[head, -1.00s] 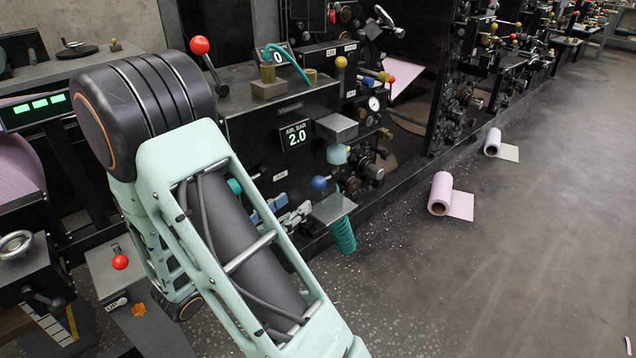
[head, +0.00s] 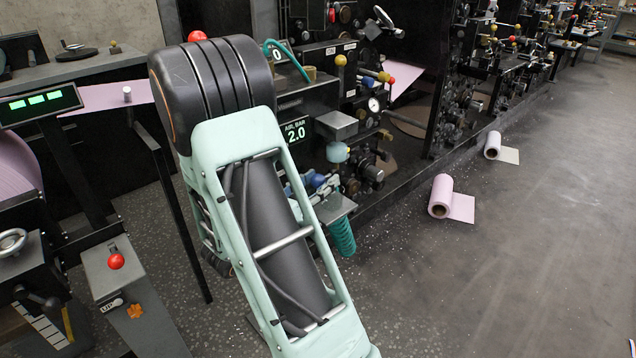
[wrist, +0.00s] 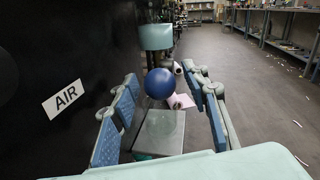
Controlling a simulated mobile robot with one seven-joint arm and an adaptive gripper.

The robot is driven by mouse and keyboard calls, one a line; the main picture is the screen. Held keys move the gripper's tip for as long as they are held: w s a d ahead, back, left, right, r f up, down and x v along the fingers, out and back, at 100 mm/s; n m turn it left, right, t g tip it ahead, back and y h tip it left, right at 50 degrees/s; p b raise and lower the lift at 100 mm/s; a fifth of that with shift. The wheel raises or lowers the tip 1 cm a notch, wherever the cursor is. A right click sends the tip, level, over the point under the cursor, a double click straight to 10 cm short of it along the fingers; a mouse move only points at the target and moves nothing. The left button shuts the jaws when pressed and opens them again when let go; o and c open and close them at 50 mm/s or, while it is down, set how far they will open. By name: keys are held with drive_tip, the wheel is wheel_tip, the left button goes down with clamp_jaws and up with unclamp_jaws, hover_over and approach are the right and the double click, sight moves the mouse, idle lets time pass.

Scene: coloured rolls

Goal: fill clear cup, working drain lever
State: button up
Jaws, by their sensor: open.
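The blue ball knob (wrist: 158,83) of the lever stands between the fingertips of my gripper (wrist: 164,84) in the wrist view. My gripper is open, with a blue-padded finger on each side and gaps to the ball. The knob also shows in the head view (head: 317,181), partly covered by my gripper. Below it is a small grey shelf (wrist: 142,149). A faint clear round shape (wrist: 163,124) on the shelf looks like the clear cup; its fill cannot be told. A pale blue bowl (wrist: 155,37) hangs above and beyond the knob.
A black machine wall with an AIR label (wrist: 62,97) runs close along the left of my gripper. A teal coil (head: 342,237) hangs under the shelf. Pink (head: 440,196) and white (head: 493,146) rolls lie on the floor. Open floor is at right.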

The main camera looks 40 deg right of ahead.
clamp_jaws()
drive_tip(key=r+y+p, duration=0.1)
drive_tip(key=p, duration=0.2)
drive_tip(key=shift+r+p, duration=0.15)
drive_tip(key=shift+p, duration=0.15)
drive_tip(key=p, duration=0.1)
drive_tip(key=y+p, duration=0.1)
drive_tip(key=p, duration=0.1)
drive_tip(key=shift+r+g, duration=0.25)
drive_tip(key=shift+g, duration=0.15)
drive_tip(key=shift+d+m+y+p, duration=0.1)
drive_tip(key=shift+m+y+p, duration=0.2)
drive_tip(key=shift+y+p, duration=0.25)
drive_tip(key=shift+f, duration=0.2)
unclamp_jaws()
